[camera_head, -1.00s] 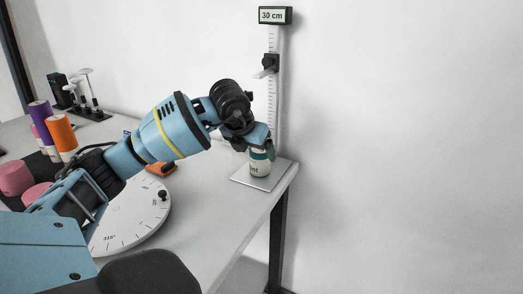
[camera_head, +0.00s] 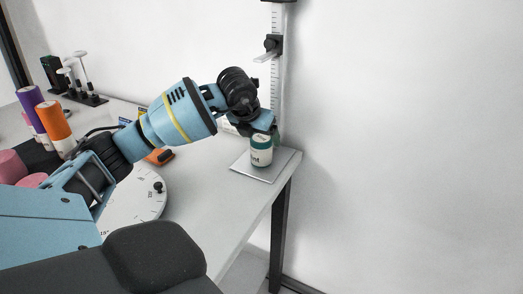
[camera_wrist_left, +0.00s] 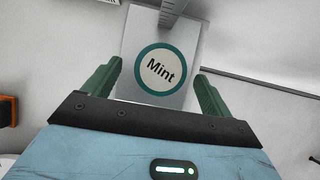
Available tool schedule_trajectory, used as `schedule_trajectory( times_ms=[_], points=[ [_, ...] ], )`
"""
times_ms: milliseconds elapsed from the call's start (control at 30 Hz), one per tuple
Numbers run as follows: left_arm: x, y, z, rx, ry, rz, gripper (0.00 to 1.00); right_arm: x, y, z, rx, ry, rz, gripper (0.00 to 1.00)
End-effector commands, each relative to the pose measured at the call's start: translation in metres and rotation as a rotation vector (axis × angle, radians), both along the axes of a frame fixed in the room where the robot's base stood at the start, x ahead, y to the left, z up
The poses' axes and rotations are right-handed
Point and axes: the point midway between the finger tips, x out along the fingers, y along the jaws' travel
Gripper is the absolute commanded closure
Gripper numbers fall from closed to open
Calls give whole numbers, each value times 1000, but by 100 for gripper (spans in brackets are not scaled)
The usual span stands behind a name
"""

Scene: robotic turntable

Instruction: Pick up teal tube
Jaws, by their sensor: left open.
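The teal tube (camera_head: 261,152) is a short upright cylinder with a teal top band and a pale label. It stands on the grey base plate of the height gauge (camera_head: 278,171). In the left wrist view its round top (camera_wrist_left: 167,69) shows a teal ring and the word "Mint". My left gripper (camera_wrist_left: 158,82) is open, with one green finger on each side of the tube's top and a gap on both sides. In the head view this gripper (camera_head: 273,134) is at the tube's top, partly hidden by the wrist. My right gripper is not in view.
The gauge's ruled post (camera_head: 275,88) with a black slider (camera_head: 272,44) rises just behind the tube. The table's right edge is close by. A white dial turntable (camera_head: 140,200), orange tube (camera_head: 55,122), purple tube (camera_head: 30,98) and pink pieces (camera_head: 12,165) are at left.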

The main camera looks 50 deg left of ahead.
Motion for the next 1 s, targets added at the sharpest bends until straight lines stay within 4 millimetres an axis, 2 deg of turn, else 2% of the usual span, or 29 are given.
schedule_trajectory(
  times_ms=[400, 700, 1000],
  points=[
    [22, 6, -42, 0, 1, 0, 15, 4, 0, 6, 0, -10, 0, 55],
    [23, 7, -45, 1, -1, -1, 15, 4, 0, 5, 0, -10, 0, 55],
    [23, 7, -44, 0, -1, 0, 54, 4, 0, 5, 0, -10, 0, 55]
  ],
)
